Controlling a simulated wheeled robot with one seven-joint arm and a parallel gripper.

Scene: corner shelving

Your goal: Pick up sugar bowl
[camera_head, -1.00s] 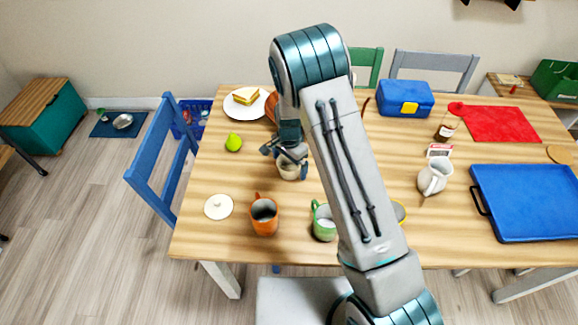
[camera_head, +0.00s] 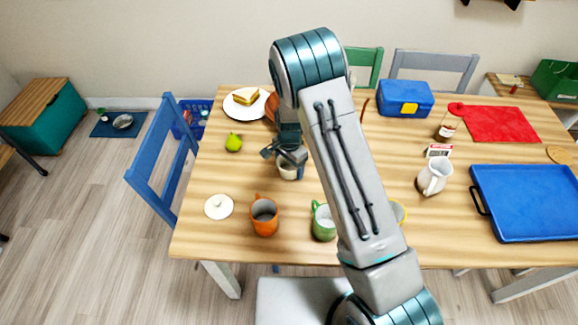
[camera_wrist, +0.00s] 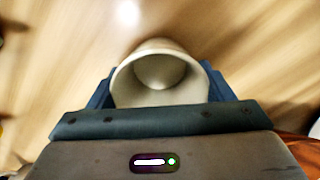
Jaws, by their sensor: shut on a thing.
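The sugar bowl (camera_head: 287,172) is a cream, lidless bowl on or just above the wooden table, partly hidden by my gripper. In the wrist view the bowl (camera_wrist: 158,78) shows its round open mouth between the two blue fingers. My gripper (camera_head: 289,164) is shut on the bowl, with a finger on each side of it; it also shows in the wrist view (camera_wrist: 158,90). I cannot tell whether the bowl's base touches the table. A cream round lid (camera_head: 218,206) lies apart on the table at the left front.
An orange mug (camera_head: 264,216) and a green mug (camera_head: 323,222) stand in front of the bowl. A green pear (camera_head: 233,142) and a sandwich plate (camera_head: 262,108) are behind it to the left. A white pitcher (camera_head: 433,178) and a blue tray (camera_head: 530,203) are at right.

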